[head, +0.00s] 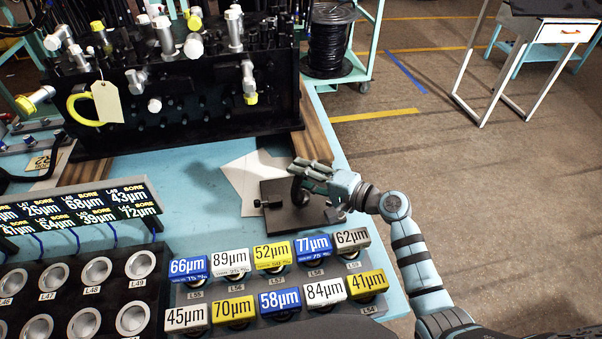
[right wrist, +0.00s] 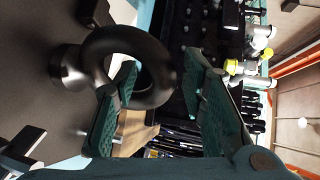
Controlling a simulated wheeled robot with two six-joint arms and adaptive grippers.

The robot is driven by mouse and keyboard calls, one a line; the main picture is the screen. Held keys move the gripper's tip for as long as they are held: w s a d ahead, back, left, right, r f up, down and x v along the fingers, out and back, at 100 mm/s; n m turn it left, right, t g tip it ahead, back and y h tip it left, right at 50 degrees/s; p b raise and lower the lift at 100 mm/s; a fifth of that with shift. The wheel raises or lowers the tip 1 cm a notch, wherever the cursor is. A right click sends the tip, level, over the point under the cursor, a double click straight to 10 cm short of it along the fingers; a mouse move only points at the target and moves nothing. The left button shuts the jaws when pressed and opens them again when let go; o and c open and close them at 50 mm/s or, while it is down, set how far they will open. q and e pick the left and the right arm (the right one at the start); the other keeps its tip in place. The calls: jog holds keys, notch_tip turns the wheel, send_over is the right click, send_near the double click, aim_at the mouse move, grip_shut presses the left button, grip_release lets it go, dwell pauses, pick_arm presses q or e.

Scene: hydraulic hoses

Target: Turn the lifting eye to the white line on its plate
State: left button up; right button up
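The lifting eye (right wrist: 155,72) is a dark ring on a round shank in the right wrist view. It stands on its dark plate (right wrist: 30,95). In the head view the plate (head: 285,216) lies on the blue bench, and the eye (head: 298,190) is mostly hidden by my right gripper (head: 316,174). The right gripper's fingers (right wrist: 163,80) are spread, with the ring reaching between them. The left finger overlaps the ring's opening; contact is unclear. The right finger is apart from it. I cannot make out the white line. My left gripper is not in view.
A black manifold block (head: 190,95) with fittings and a tagged yellow ring (head: 85,104) stands behind left. Labelled blocks (head: 272,256) fill the bench front, beside a socket tray (head: 95,270). A white sheet (head: 240,180) lies by the plate.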

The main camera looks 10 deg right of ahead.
jog(key=shift+w+a+f, duration=0.15)
jog(key=shift+w+a, duration=0.1)
jog(key=shift+w, duration=0.15)
grip_shut()
jog(key=shift+f+n+g+y+b, duration=0.15)
jog(key=shift+n+g+y+b, duration=0.15)
jog(key=shift+b, duration=0.4)
jog(key=n+g+y+b, duration=0.1)
jog(key=n+g+b, duration=0.1)
jog(key=b, duration=0.3)
jog(key=n+g+y+b, duration=0.2)
jog(key=n+g+b, duration=0.1)
jog(key=g+b, duration=0.1)
jog(key=shift+n+y+b, duration=0.3)
jog(key=shift+b, duration=0.3)
jog(key=shift+n+g+b, duration=0.4)
jog(key=shift+g+b, duration=0.25)
jog(key=shift+g, duration=0.25)
jog(key=shift+r, duration=0.2)
